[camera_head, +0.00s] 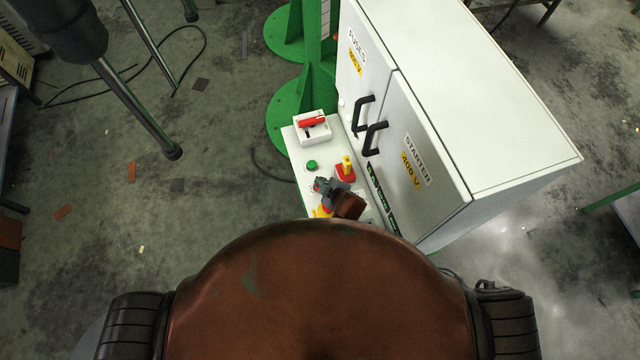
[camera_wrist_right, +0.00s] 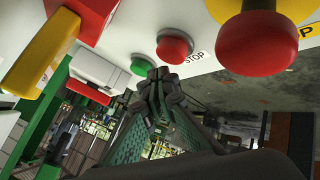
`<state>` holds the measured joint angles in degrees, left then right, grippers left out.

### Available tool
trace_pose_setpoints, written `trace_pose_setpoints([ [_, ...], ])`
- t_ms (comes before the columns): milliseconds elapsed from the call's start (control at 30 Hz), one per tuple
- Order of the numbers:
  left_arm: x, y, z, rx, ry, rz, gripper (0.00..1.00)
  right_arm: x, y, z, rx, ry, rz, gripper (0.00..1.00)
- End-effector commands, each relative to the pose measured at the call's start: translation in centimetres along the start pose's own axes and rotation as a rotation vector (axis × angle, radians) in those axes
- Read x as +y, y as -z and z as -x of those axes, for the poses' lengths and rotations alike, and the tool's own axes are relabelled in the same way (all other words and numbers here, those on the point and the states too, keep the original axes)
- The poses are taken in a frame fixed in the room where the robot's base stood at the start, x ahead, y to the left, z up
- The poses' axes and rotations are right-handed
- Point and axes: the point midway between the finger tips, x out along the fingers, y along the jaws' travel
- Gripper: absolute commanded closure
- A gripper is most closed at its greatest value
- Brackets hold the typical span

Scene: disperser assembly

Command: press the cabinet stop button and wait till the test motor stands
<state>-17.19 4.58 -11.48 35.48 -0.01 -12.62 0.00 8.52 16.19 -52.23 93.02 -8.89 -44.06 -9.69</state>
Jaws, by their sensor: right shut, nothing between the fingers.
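The cabinet's control panel (camera_head: 303,166) shows below the white cabinet doors in the head view. In the right wrist view the red stop button (camera_wrist_right: 174,46), labelled STOP, sits between a green button (camera_wrist_right: 143,65) and a red mushroom emergency stop (camera_wrist_right: 258,43) on a yellow base. My right gripper (camera_wrist_right: 160,75) is shut and empty, its fingertips close by the stop button. I cannot tell whether they touch it. In the head view the right gripper (camera_head: 323,184) covers part of the panel. The left gripper is not in view. I cannot make out the test motor.
A white switch with a red handle (camera_head: 313,121) and a yellow-and-red part (camera_head: 346,168) stand on the panel close to the gripper. Black door handles (camera_head: 376,138) jut from the cabinet (camera_head: 480,90). A green stand (camera_head: 285,105) is behind.

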Motion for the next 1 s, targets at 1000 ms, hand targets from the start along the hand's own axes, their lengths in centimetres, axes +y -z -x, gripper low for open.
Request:
trace_pose_setpoints([
  [1000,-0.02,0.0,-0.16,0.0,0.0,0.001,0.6,-0.58,-0.54,-0.7,0.0,0.0,0.0,1.0],
])
